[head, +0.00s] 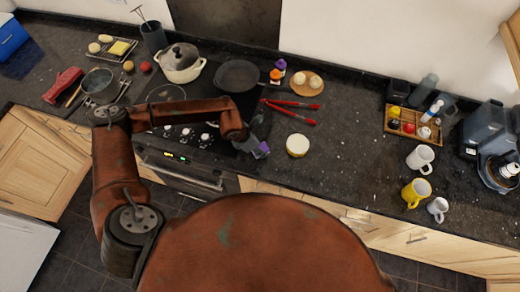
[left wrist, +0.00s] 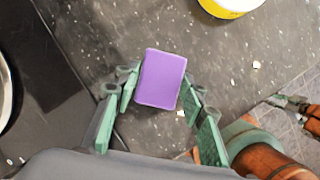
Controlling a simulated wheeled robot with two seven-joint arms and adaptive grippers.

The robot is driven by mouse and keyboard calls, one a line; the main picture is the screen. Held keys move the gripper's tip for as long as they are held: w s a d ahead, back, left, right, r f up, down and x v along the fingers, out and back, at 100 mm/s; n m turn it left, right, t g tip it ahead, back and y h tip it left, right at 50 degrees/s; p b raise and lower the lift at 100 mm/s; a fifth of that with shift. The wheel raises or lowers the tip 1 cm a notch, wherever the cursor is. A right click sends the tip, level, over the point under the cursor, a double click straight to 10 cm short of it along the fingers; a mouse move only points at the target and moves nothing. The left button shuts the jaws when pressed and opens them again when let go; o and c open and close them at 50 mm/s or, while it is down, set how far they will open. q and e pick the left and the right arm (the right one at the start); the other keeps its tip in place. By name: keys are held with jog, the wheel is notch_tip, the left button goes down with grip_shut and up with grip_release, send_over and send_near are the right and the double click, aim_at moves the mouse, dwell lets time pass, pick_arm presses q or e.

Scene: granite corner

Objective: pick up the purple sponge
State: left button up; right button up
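The purple sponge (left wrist: 162,79) lies on the dark granite counter in the left wrist view, between the green fingers of my left gripper (left wrist: 161,76). The fingers are apart, one on each side of the sponge, with a narrow gap showing on each side. In the head view my left gripper (head: 256,143) is low over the counter's front edge, right of the stove, and only part of the sponge (head: 264,147) shows. A small part of what looks like my right gripper shows at the right edge of the left wrist view, too small to read.
A yellow-and-white round tub (head: 297,146) stands just right of the sponge. Red tongs (head: 291,110) lie behind it. A pan (head: 238,76) and a pot (head: 181,63) are on the stove. Mugs (head: 416,192) stand at the right; the counter between is clear.

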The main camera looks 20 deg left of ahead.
aim_at(262, 147)
pick_arm(q)
jog(key=c, duration=0.4)
pick_arm(e)
jog(key=shift+a, duration=0.35)
pick_arm(q)
jog(key=shift+r, duration=0.15)
pick_arm(e)
jog(key=shift+f, duration=0.1)
